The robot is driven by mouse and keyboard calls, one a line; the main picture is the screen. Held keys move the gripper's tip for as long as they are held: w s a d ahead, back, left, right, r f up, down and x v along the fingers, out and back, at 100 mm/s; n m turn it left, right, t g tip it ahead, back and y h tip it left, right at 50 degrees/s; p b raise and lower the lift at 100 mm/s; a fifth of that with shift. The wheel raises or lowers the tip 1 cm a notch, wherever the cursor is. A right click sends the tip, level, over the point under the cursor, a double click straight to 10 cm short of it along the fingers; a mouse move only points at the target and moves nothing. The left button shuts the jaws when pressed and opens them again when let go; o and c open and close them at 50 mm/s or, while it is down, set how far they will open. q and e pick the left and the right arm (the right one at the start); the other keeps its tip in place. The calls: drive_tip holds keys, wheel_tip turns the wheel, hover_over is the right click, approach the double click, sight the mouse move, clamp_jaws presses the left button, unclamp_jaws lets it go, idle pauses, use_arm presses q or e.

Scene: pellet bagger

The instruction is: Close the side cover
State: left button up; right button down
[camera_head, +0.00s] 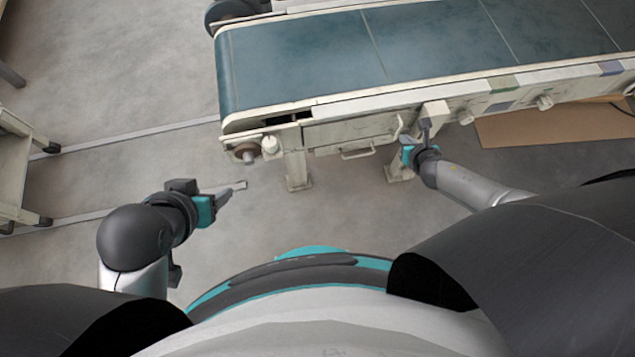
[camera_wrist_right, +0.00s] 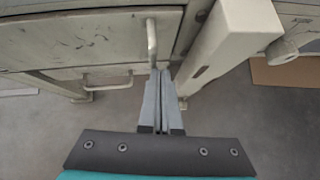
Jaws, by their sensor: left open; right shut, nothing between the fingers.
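The side cover seems to be the cream, scuffed panel (camera_head: 345,130) on the near side of the conveyor. In the right wrist view the panel (camera_wrist_right: 85,40) has an upright bar handle (camera_wrist_right: 152,40) near its right edge. I cannot tell whether the panel sits fully flush. My right gripper (camera_wrist_right: 160,72) is shut and empty, its fingertips just below and in front of that handle; whether they touch it is unclear. In the head view my right gripper (camera_head: 408,140) is at the panel's right end. My left gripper (camera_head: 238,187) is open and empty, over the floor left of the conveyor.
A second, horizontal handle (camera_head: 357,152) sits low on the frame. A cream post (camera_wrist_right: 232,45) stands right of my right gripper. A cardboard sheet (camera_head: 555,125) lies on the floor at right. Floor around my left gripper is clear.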

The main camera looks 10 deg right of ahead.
drive_tip(key=shift+w+d+r, duration=0.15)
drive_tip(key=shift+w, duration=0.35)
